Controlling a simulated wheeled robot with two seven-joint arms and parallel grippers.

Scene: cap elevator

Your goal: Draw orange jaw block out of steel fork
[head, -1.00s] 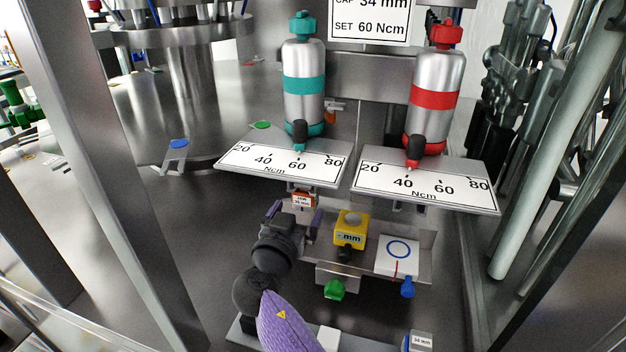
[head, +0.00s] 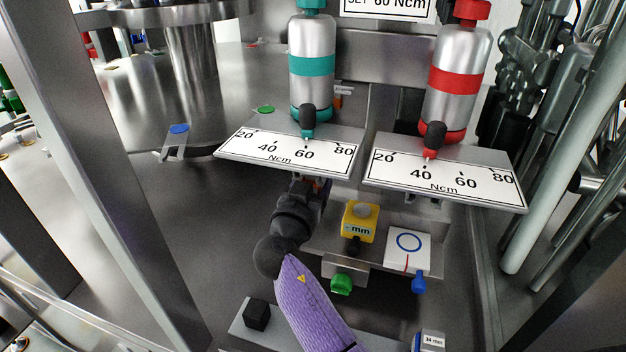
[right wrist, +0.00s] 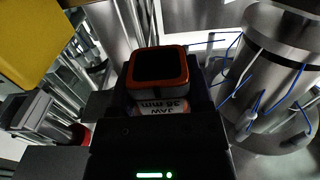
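The orange jaw block (right wrist: 157,75) shows in the right wrist view, with a dark square top, an orange rim and a white label reading "JAW 36 mm". It sits between the dark fingers of my right gripper (right wrist: 157,100); whether they press on its sides is not clear. In the head view my right gripper (head: 312,188) is under the front edge of the left dial plate and covers nearly all of the block. The steel fork cannot be made out behind the gripper. My left gripper is not in view.
Two dial plates (head: 290,152) (head: 445,182) overhang the spot, below a teal canister (head: 312,65) and a red-banded one (head: 460,80). To the right stand a yellow block (head: 360,222) and a white card with a blue ring (head: 408,245). A black cube (head: 257,314) sits in front.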

